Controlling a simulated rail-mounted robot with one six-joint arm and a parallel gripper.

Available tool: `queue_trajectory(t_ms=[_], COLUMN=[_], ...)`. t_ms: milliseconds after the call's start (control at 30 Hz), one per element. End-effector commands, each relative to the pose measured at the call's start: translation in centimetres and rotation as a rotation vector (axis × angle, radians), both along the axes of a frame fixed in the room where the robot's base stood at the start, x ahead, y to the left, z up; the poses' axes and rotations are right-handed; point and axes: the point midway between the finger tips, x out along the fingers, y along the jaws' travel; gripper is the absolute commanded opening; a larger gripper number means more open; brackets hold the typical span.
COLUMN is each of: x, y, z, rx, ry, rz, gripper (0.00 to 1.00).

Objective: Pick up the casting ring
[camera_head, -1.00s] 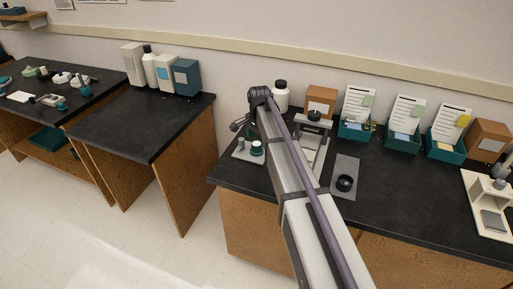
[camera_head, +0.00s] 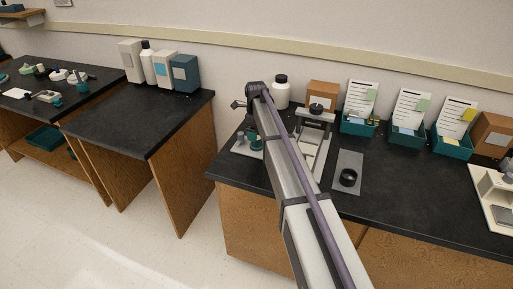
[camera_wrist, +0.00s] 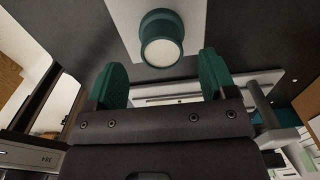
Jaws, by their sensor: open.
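A teal cylinder with a pale round top (camera_wrist: 161,42), which looks like the casting ring, stands on a light grey plate (camera_wrist: 119,16) in the wrist view. It also shows as a small teal shape in the head view (camera_head: 256,144), partly hidden by my arm. My gripper (camera_wrist: 162,78) is open, with its two teal fingers apart and nothing between them. The cylinder lies ahead of the gap between the fingertips, roughly centred on it. In the head view my arm hides most of the gripper.
A light metal stand (camera_head: 316,127) is close to the right of my arm. A grey mat (camera_head: 350,161) bears a black ring-shaped piece (camera_head: 348,177). A white bottle (camera_head: 281,93), a cardboard box (camera_head: 322,94) and teal trays (camera_head: 405,139) line the back. The black counter's front middle is clear.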

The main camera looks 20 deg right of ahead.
Motion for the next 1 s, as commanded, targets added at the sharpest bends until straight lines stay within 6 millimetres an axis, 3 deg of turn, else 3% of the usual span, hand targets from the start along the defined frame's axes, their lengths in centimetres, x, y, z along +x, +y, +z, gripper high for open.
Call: queue_trajectory(t_ms=[233, 500, 1000], x=[0.1, 0.1, 0.1], y=[-0.2, -0.2, -0.2], z=[-5.0, -4.9, -4.9], rx=[0.000, 0.000, 0.000], ry=[0.000, 0.000, 0.000], rz=[0.000, 0.000, 0.001], gripper=[0.77, 0.77, 0.30])
